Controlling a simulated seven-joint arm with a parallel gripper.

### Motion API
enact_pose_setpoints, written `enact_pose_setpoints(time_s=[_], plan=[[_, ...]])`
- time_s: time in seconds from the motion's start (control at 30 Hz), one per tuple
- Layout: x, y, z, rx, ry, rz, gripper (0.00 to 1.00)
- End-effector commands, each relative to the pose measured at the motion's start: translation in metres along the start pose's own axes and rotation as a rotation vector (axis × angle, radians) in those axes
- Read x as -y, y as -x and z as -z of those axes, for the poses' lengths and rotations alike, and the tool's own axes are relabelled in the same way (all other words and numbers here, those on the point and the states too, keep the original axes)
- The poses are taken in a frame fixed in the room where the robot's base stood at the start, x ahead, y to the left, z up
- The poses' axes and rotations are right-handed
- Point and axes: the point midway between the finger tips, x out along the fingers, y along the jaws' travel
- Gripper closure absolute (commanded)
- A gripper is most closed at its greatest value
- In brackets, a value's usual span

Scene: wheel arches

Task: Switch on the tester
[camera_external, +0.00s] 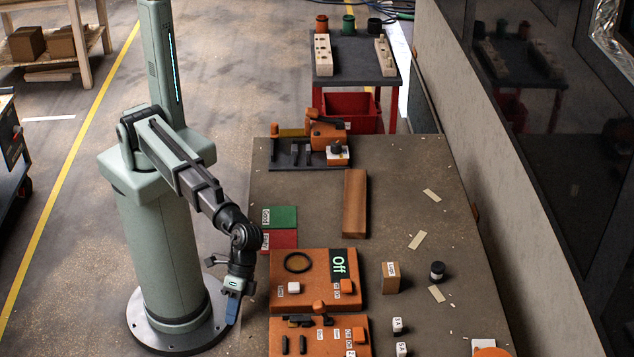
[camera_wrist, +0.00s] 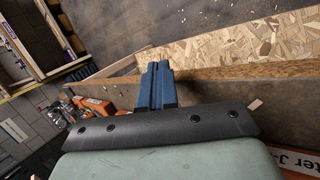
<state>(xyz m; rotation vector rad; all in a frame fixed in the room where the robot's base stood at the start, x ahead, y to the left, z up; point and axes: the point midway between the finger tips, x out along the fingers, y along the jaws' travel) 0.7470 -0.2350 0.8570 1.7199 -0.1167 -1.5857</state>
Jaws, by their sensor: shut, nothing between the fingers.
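The tester appears to be the orange box (camera_external: 315,295) near the front left of the table, with a dark display (camera_external: 339,265) reading "Off" in green. A dark ring (camera_external: 298,262) lies on its top face, with a white button or cube (camera_external: 293,288) below it and a small orange block (camera_external: 346,287) to the right. My gripper (camera_external: 231,312) hangs pointing down to the left of the tester, beside the table's left edge and apart from the tester. Its blue fingers (camera_wrist: 157,86) are together and empty in the wrist view.
A second orange box (camera_external: 318,340) with switches stands in front of the tester. Green (camera_external: 281,217) and red (camera_external: 280,239) pads lie behind it. A wooden bar (camera_external: 355,204), a small wooden block (camera_external: 390,278) and a black knob-like cylinder (camera_external: 437,271) stand on the table. The right middle is mostly clear.

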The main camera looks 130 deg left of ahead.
Motion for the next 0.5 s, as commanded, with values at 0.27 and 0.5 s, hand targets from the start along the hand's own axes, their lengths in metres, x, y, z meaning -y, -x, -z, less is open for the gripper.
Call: enact_pose_setpoints(time_s=[0.27,0.5], plan=[[0.000,0.040,0.051,-0.046,0.186,-0.082,1.00],[0.006,0.094,0.114,-0.099,0.442,-0.200,1.00]])
